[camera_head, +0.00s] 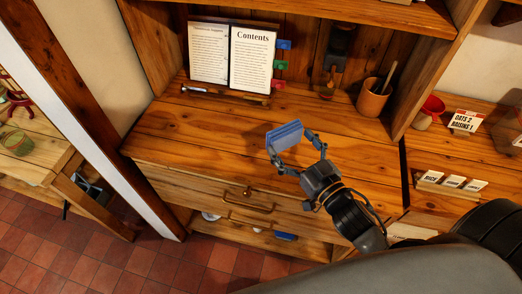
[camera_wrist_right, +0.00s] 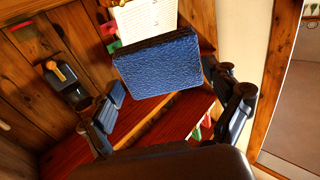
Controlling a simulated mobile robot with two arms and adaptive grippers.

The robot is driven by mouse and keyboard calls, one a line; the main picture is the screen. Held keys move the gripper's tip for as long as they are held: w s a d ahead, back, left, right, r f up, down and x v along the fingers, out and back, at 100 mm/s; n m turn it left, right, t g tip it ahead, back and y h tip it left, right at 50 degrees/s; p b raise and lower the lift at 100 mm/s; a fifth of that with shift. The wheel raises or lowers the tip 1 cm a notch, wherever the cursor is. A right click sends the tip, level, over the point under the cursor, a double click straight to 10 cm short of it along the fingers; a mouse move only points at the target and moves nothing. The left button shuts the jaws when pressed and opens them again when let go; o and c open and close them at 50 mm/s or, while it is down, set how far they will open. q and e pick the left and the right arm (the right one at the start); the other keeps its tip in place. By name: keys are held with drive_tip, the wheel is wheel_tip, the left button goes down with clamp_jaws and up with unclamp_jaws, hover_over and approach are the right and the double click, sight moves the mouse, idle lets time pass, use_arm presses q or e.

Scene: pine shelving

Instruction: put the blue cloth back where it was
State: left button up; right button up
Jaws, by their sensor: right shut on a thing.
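The blue cloth (camera_head: 285,135) is a folded, textured blue block. My right gripper (camera_head: 297,148) is shut on it and holds it over the wooden counter (camera_head: 180,135). In the right wrist view the cloth (camera_wrist_right: 158,66) sits between the two fingers of the right gripper (camera_wrist_right: 165,100). The head view cannot clearly show how high above the counter it is. My left gripper is not in view.
An open book (camera_head: 230,58) with coloured tabs stands at the back of the counter. A terracotta pot (camera_head: 373,100) with a wooden utensil stands at the back right. A drawer with a brass handle (camera_head: 250,202) is below. The counter's left part is clear.

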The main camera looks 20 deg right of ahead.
hover_over(261, 163)
wheel_tip(261, 163, down, 7)
drive_tip(key=shift+f, duration=0.1)
drive_tip(key=shift+a+f, duration=0.1)
drive_tip(key=shift+f, duration=1.55)
drive_tip(key=o, duration=0.8)
drive_tip(key=shift+f, duration=0.15)
drive_tip(key=shift+c, duration=0.2)
